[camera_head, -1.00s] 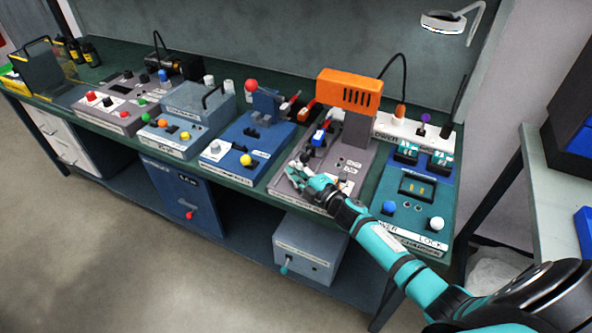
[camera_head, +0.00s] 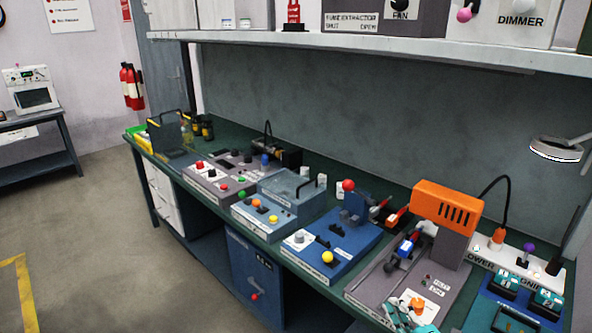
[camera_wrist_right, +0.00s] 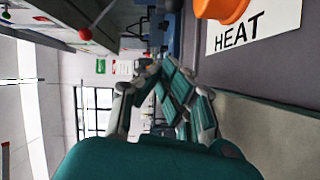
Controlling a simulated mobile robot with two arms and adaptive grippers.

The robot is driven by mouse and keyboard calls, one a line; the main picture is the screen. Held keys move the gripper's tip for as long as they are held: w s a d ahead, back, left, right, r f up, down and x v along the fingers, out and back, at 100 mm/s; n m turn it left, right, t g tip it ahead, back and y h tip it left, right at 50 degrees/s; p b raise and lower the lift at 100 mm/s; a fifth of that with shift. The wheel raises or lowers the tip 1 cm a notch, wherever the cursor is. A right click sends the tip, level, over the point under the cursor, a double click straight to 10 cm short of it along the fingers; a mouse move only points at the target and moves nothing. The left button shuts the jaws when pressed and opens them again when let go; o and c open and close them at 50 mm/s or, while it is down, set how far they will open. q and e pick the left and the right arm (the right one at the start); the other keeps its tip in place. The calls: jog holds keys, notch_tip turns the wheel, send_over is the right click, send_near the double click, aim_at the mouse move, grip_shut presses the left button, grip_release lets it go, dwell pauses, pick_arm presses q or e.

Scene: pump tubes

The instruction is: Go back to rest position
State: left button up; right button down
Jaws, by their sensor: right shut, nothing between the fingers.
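My right gripper (camera_head: 408,316) shows at the bottom edge of the head view, over the front of the grey machine with the orange top (camera_head: 446,206). In the right wrist view my right gripper (camera_wrist_right: 166,68) has its teal and grey fingers drawn together with nothing between them. An orange knob (camera_wrist_right: 222,8) and a "HEAT" label (camera_wrist_right: 250,35) are close beside it there. The knob also shows in the head view (camera_head: 417,304), right next to the gripper; I cannot tell whether they touch. My left gripper is in neither view.
The green bench (camera_head: 335,292) carries several machines, including a blue one (camera_head: 330,240) and a teal one (camera_head: 505,318). A shelf (camera_head: 380,62) runs above the bench. A lamp (camera_head: 556,150) juts in at the right. The floor (camera_head: 110,230) in front is clear.

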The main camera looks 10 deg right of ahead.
jog(key=shift+s+a+f+m+h, duration=0.15)
jog(key=shift+s+m+h, duration=0.3)
jog(key=shift+m+h, duration=0.4)
jog(key=s+a+f+m+g+h, duration=0.1)
jog(key=s+a+f+m+g, duration=0.15)
jog(key=s+m+g, duration=0.45)
jog(key=s+a+f+m+g, duration=0.15)
jog(key=s+a, duration=0.25)
jog(key=s, duration=0.7)
jog(key=s+a+f+m+g+h, duration=0.1)
jog(key=s+a+m+g, duration=0.2)
jog(key=s+m+g, duration=0.45)
notch_tip(320, 180, down, 25)
jog(key=s+n+t, duration=0.1)
jog(key=s+n, duration=0.1)
jog(key=s+d+f+g, duration=0.1)
jog(key=s+d+f, duration=0.1)
jog(key=s+f, duration=1.5)
jog(key=shift+s+d+f, duration=0.15)
jog(key=shift+d+f, duration=0.05)
jog(key=shift+d, duration=0.15)
